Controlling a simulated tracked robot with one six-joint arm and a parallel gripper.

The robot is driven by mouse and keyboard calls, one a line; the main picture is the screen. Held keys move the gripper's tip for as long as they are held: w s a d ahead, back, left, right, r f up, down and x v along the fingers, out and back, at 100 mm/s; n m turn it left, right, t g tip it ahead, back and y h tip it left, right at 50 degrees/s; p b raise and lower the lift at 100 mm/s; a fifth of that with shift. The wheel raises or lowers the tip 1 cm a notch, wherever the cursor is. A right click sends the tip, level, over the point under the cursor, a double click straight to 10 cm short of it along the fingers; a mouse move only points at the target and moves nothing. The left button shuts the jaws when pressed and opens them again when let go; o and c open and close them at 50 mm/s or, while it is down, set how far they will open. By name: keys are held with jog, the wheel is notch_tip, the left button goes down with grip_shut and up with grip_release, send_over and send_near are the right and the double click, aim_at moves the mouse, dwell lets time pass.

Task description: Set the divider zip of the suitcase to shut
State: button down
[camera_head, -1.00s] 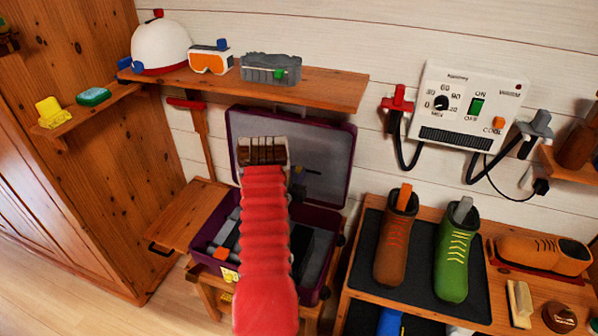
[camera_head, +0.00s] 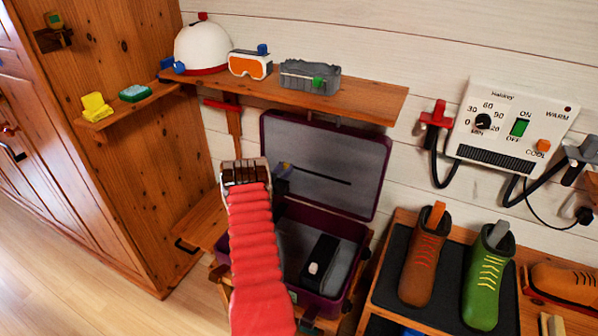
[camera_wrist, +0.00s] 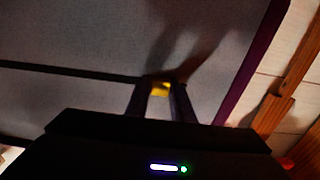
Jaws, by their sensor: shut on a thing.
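The purple suitcase (camera_head: 386,160) stands open, its grey-lined lid (camera_head: 335,150) raised toward the wall. A dark straight line, seemingly the divider zip (camera_head: 325,178), crosses the lid lining. My gripper (camera_head: 283,168) is at the lid's left part, at the left end of the visible line. In the wrist view, my gripper (camera_wrist: 160,88) is shut on a small yellow tab (camera_wrist: 160,89), apparently the zip pull. There the dark zip line (camera_wrist: 70,72) runs left from the fingers, and the lid's purple edge (camera_wrist: 255,60) is close on the right. My arm hides part of the case.
A wooden shelf (camera_head: 370,103) with a helmet, goggles and a grey box hangs above the lid. A wooden-handled tool (camera_head: 234,120) hangs left of the lid. A black item (camera_head: 320,260) lies in the case. A boot bench (camera_head: 385,290) stands at right.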

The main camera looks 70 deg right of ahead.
jog(key=shift+w+d, duration=0.15)
jog(key=shift+w, duration=0.85)
jog(key=c, duration=1.5)
grip_release()
jog(key=a, duration=0.4)
jog(key=w+a, duration=0.1)
jog(key=a, duration=0.4)
jog(key=w+a, duration=0.1)
jog(key=a, duration=0.3)
jog(key=shift+w+a, duration=0.15)
jog(key=shift+a, duration=0.15)
